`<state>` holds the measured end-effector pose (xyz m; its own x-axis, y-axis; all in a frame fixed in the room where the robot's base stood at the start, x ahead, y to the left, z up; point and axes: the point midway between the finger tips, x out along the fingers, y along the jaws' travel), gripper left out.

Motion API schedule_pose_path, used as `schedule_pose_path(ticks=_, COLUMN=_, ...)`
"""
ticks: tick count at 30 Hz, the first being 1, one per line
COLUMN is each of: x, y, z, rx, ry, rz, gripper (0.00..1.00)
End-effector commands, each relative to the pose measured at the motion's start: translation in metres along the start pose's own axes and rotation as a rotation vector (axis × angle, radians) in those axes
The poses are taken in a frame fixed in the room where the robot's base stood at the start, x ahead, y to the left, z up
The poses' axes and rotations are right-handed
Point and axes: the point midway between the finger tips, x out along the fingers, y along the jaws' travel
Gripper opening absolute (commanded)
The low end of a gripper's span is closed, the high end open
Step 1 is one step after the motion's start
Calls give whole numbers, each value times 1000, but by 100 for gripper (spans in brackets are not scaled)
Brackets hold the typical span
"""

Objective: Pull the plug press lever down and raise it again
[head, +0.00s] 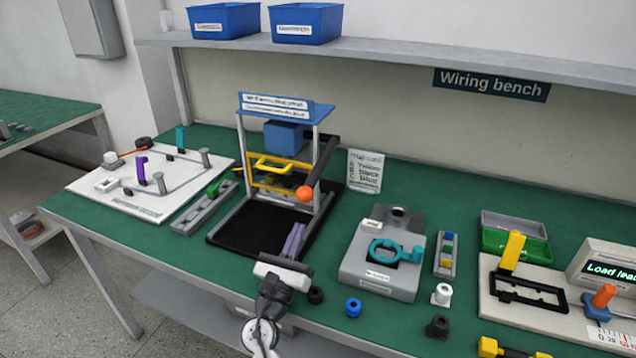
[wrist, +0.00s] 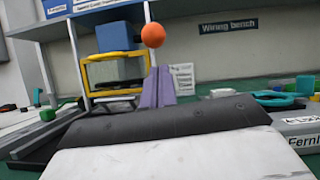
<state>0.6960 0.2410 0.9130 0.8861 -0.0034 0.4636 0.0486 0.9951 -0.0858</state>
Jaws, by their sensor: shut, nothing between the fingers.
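The plug press (head: 318,150) stands at the back middle of the green bench, with a blue top sign, a blue block (head: 286,136) and a yellow frame (head: 270,166). Its black lever (head: 322,161) slants down toward the front and ends in an orange ball knob (head: 304,193). In the wrist view the knob (wrist: 153,35) shows just above my fingertips. My gripper (head: 297,227) has purple fingers, shut and empty, in front of and below the knob and apart from it. The fingers also show in the wrist view (wrist: 160,72).
A grey fixture with a teal ring (head: 397,251) stands right of the press. A white wiring board (head: 150,180) and a grey rail (head: 206,207) lie left. Small black and blue round parts (head: 353,307) lie near the front edge. A printed card (head: 365,171) stands behind.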

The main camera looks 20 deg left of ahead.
Motion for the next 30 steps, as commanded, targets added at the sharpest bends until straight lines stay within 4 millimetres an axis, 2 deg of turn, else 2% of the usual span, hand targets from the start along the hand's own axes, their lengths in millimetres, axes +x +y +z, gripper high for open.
schedule_pose_path(ticks=2, x=-3, y=0, z=-3, rx=-81, ry=0, rz=17, gripper=0)
schedule_pose_path(ticks=5, x=0, y=1, z=-5, rx=-114, ry=-3, rz=23, gripper=0)
schedule_pose_path(ticks=8, x=13, y=0, z=-4, rx=-114, ry=-4, rz=20, gripper=0)
schedule_pose_path(ticks=15, x=58, y=1, z=-3, rx=-110, ry=-3, rz=18, gripper=0)
schedule_pose_path(ticks=21, x=85, y=2, z=-5, rx=-108, ry=-2, rz=19, gripper=0)
schedule_pose_path(ticks=30, x=95, y=2, z=-6, rx=-108, ry=-2, rz=21, gripper=0)
